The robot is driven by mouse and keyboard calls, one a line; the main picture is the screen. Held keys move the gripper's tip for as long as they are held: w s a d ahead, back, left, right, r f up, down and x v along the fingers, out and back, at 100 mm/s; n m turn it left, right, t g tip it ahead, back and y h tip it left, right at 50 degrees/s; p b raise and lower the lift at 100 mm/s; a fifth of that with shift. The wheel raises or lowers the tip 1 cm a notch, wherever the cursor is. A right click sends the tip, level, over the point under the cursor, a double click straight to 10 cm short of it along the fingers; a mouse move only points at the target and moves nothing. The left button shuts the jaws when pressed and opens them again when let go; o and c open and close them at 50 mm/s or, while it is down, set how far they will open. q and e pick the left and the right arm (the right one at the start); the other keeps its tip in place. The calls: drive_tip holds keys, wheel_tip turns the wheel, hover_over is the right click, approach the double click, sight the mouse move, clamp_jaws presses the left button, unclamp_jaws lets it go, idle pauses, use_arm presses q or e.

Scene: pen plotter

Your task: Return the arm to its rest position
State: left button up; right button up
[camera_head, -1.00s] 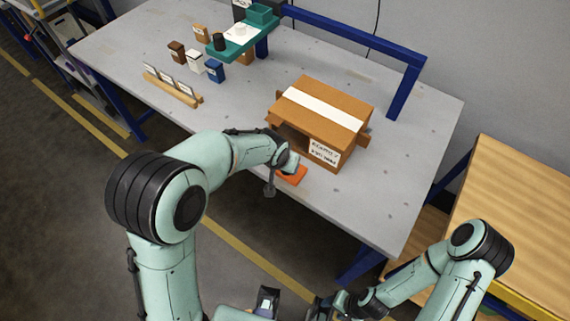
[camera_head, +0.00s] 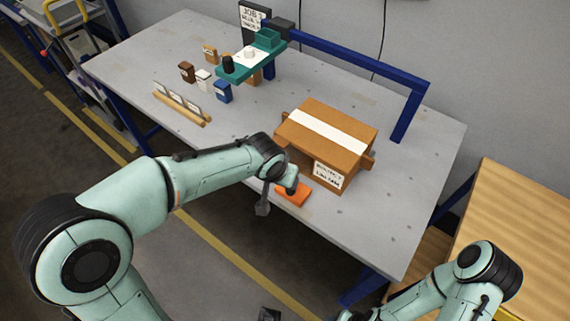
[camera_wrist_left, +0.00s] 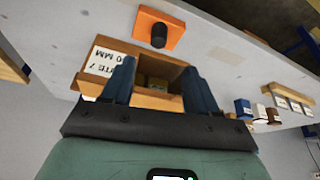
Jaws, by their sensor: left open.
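My left arm (camera_head: 215,175) reaches from the lower left across to the table's front edge. Its gripper (camera_head: 291,182) is just left of the cardboard box, above the orange pad, with its fingers hard to make out in the head view. In the left wrist view the open gripper (camera_wrist_left: 158,78) has two blue fingers apart with nothing between them. The fingers point toward the open side of the box (camera_wrist_left: 143,99). My right arm (camera_head: 440,280) is folded at the lower right; its gripper is out of frame.
The box (camera_head: 325,138) stands on the grey table (camera_head: 420,180), beside the orange pad (camera_head: 293,195), which bears a dark knob in the wrist view (camera_wrist_left: 158,36). A blue frame (camera_head: 405,115), green plotter carriage (camera_head: 240,65), small pots and a wooden card rack (camera_head: 182,108) stand behind.

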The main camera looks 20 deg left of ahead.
use_arm(q)
drive_tip(key=s+f+n+g, duration=0.1)
drive_tip(key=s+f+g, duration=0.15)
drive_tip(key=f, duration=0.75)
drive_tip(key=s+f+g, duration=0.1)
drive_tip(key=s+f, duration=0.3)
drive_tip(key=f, duration=0.7)
drive_tip(key=s+f+n+g+h, duration=0.2)
drive_tip(key=s+f+n+h, duration=0.1)
drive_tip(key=s+f, duration=1.2)
drive_tip(key=s+n, duration=0.1)
drive_tip(key=s, duration=0.3)
drive_tip(key=shift+d+n+p, duration=0.3)
drive_tip(key=shift+d+n, duration=0.05)
drive_tip(key=shift+n, duration=0.05)
